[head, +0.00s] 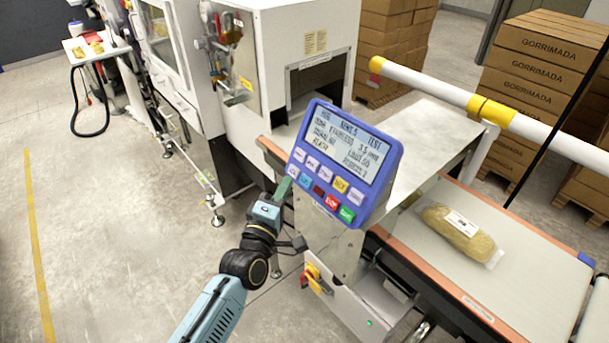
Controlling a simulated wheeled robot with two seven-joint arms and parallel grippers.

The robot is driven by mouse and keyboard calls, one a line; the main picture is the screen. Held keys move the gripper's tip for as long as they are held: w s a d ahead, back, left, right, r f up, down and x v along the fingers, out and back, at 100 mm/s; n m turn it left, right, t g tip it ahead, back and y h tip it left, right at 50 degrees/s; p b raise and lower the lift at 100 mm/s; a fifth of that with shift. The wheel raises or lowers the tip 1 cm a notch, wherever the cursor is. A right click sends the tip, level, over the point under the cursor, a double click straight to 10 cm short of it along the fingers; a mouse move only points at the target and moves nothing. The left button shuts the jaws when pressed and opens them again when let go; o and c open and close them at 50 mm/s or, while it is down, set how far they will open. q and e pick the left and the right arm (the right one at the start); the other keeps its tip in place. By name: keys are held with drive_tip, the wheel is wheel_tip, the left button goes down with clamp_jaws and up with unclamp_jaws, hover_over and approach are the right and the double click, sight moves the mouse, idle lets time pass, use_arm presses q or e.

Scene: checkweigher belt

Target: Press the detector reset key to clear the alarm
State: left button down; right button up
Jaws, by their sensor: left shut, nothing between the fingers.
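The blue detector panel (345,162) stands tilted on the machine, with a lit grey screen (348,138) above rows of keys. The screen's text is mostly too blurred to read surely. Its keys are white, blue, yellow, red, dark red and one green (346,214); their labels are too small to tell which is reset. My left gripper (284,187) is shut and empty, its tips at the panel's lower left edge, close to the leftmost lower key (293,171). I cannot tell whether they touch it. My right gripper is out of view.
A wrapped loaf-like pack (458,231) lies on the belt (530,265) at right. A white and yellow rail (440,88) crosses above. A yellow and red switch (317,279) sits below the panel. Stacked cartons (545,65) stand behind. The floor at left is open.

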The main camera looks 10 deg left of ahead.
use_arm(q)
drive_tip(key=shift+s+a+r+p, duration=0.5)
drive_tip(key=shift+s+a, duration=0.05)
drive_tip(key=shift+s, duration=0.25)
drive_tip(key=s+a+r+p, duration=0.1)
drive_tip(key=s+a+p, duration=0.1)
drive_tip(key=s+a+r+p, duration=0.1)
drive_tip(key=s+p, duration=0.1)
drive_tip(key=shift+s+a+r, duration=0.1)
drive_tip(key=shift+a+r, duration=0.05)
drive_tip(key=shift+r, duration=0.2)
idle(0.4)
